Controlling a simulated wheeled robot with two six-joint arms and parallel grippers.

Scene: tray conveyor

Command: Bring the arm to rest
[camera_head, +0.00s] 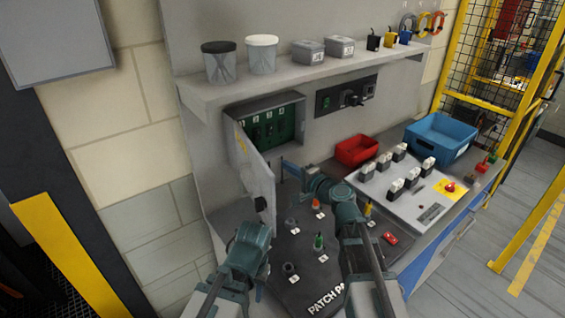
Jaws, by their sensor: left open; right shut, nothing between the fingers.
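My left arm comes in from the bottom left, and its teal gripper (250,236) is the lower one, in front of the open cabinet door (258,180). Its fingers are mostly hidden by its own wrist; it is open, with nothing seen in it. My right arm reaches up from the bottom middle. Its gripper (284,170) points left near the cabinet door, above the dark patch panel (330,272). It is shut and empty. I cannot tell if either gripper touches the door.
A green-board cabinet (270,105) stands open on the wall. A red bin (357,149), a blue bin (440,138) and a switch panel (405,205) are at the right. A shelf (290,74) with jars and boxes hangs above. Several coloured plugs stand on the patch panel.

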